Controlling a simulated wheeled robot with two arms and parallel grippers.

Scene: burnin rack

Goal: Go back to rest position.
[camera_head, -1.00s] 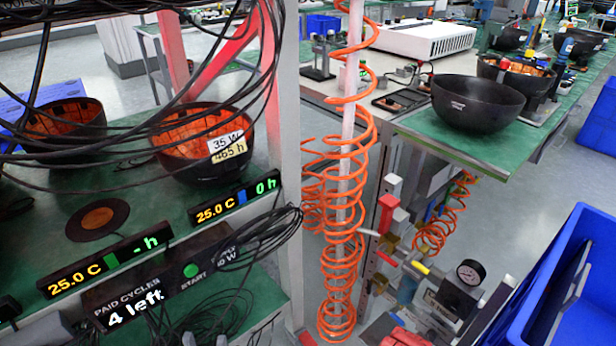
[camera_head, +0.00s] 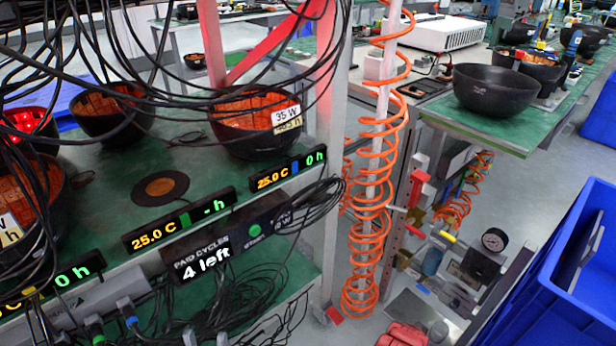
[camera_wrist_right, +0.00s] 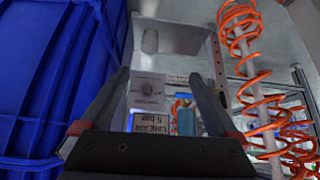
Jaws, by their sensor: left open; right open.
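My right gripper (camera_wrist_right: 153,105) shows in the right wrist view with its two dark fingers wide apart. Nothing is held between them. Beyond the fingertips are a pale label sheet (camera_wrist_right: 148,90) and a small display with upside-down text (camera_wrist_right: 148,122). I cannot make out my left gripper in the head view. The burn-in rack (camera_head: 325,130) fills the left of the head view. Its green shelf carries dark bowls with orange insides, one labelled 35 W (camera_head: 250,135). A panel reading 4 left (camera_head: 205,265) is on the shelf front.
Orange coiled hoses (camera_head: 375,200) hang right of the rack and also show in the wrist view (camera_wrist_right: 250,75). A blue bin (camera_head: 570,270) stands at lower right; blue plastic (camera_wrist_right: 50,80) fills the wrist view's left. A black bowl (camera_head: 495,90) sits on the green bench. Loose cables cross the rack.

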